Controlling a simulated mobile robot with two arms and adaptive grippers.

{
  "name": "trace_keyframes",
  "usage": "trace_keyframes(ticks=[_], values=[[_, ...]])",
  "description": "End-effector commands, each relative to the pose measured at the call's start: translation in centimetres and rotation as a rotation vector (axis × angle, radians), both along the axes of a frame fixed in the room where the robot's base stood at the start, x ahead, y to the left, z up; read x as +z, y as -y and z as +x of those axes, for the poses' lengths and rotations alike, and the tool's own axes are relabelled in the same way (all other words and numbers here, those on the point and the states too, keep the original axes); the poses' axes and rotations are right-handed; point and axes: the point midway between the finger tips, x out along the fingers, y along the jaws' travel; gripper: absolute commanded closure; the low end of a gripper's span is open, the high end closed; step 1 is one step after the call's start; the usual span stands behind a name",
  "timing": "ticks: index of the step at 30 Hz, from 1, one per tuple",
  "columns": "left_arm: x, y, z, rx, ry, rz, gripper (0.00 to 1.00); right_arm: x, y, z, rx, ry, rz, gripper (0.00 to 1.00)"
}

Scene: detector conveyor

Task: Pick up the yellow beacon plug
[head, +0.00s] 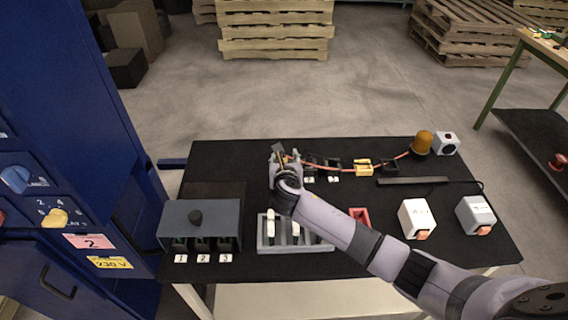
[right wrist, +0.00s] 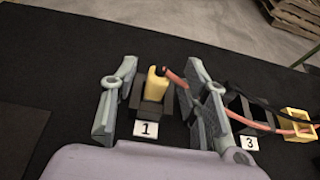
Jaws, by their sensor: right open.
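The yellow beacon plug (right wrist: 155,84) stands upright in a black holder (right wrist: 152,107) marked 1 in the right wrist view. An orange-red cable (right wrist: 176,79) leaves it to the right. My right gripper (right wrist: 160,78) is open, with one finger on each side of the plug and holder. I see a gap on both sides. In the head view my right gripper (head: 284,160) is at the left end of the row of holders and mostly hides the plug. The cable runs right toward the orange beacon (head: 422,142). My left gripper is not in view.
A yellow holder (head: 363,168) and black holders (head: 333,164) continue the row to the right. In front are a grey tray with white-topped pieces (head: 263,246), a grey box (head: 201,218) and two white switch boxes (head: 415,218). A blue cabinet (head: 90,130) stands left.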

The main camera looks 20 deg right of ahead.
Motion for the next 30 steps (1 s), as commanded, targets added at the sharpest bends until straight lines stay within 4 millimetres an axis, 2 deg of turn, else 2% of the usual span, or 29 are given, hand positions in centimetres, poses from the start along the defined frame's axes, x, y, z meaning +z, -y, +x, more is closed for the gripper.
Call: trace_keyframes(ticks=[4, 13, 30], values=[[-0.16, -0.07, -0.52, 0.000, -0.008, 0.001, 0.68, -0.53, 0.26, 1.18, 0.000, 0.000, 0.000, 0.58], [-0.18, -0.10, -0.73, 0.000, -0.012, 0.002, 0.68, -0.66, 0.35, 1.38, 0.001, 0.000, -0.001, 0.60], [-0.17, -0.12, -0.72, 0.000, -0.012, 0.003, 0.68, -0.66, 0.35, 1.35, 0.001, -0.001, 0.000, 0.98]])
